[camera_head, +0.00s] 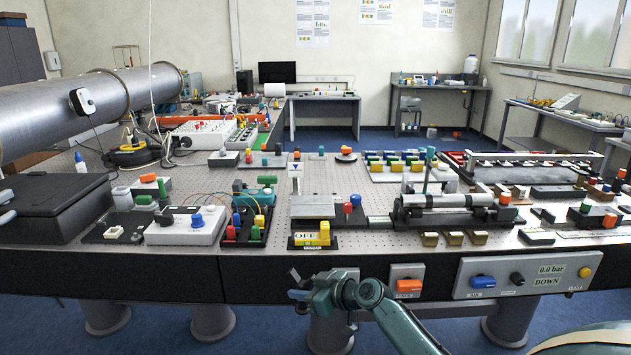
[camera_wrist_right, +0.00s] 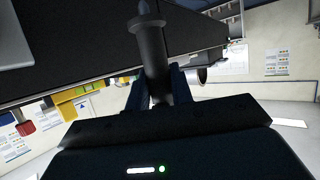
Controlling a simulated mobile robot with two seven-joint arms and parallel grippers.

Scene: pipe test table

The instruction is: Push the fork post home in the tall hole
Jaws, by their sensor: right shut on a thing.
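My right gripper (camera_head: 299,287) is low in front of the table's front edge in the head view, apart from the table. In the right wrist view it (camera_wrist_right: 158,92) is shut around a dark grey round post (camera_wrist_right: 153,50). The post has a wider collar and a narrow tip at its far end. I take it for the fork post, but no fork shape shows clearly. In the head view the held post is too small and dark to make out. I cannot pick out the tall hole in either view. My left gripper is not in view.
The perforated table (camera_head: 375,262) is crowded. A yellow OFF block (camera_head: 323,232), a metal plate stand (camera_head: 312,206) and a grey cylinder rig (camera_head: 450,200) stand near its front. A control panel (camera_head: 525,275) and an orange switch (camera_head: 408,286) are on the front face.

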